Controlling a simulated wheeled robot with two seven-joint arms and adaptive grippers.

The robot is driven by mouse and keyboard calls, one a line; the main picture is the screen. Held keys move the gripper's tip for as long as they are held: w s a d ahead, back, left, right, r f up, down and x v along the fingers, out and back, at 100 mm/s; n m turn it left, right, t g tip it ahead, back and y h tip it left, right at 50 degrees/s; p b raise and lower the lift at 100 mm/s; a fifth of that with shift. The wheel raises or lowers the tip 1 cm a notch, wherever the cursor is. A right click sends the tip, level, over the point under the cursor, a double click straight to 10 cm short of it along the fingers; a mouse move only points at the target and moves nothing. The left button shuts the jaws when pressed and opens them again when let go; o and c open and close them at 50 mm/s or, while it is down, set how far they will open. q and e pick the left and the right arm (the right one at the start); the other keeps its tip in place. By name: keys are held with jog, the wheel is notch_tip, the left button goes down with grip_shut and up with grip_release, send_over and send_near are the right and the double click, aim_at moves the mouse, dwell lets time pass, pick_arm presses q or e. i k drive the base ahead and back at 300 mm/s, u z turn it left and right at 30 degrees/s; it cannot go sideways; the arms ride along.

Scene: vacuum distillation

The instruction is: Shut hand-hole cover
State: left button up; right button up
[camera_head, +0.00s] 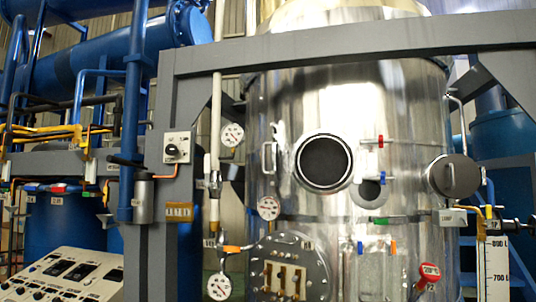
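A large steel vessel (290,110) fills the middle of the head view. A round hand-hole (324,162) with a shiny rim is open on its front, and its inside is dark. A round grey disc with a bar handle (453,176), which looks like the hand-hole cover, stands out at the vessel's right side, apart from the opening. How it is hinged cannot be made out. Neither of my grippers shows in this view.
A grey beam frame (350,45) crosses in front of the vessel's top. Gauges (233,134) and a thin pipe stand left of the hand-hole. A red-handled fitting (372,141) and a small round port (369,193) lie between hole and disc. A control panel (65,275) is lower left.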

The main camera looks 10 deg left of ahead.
aim_at(280, 155)
jog(key=z, duration=0.05)
jog(key=k, duration=0.55)
jog(key=u, duration=0.85)
jog(key=i, duration=1.55)
jog(key=u, duration=0.05)
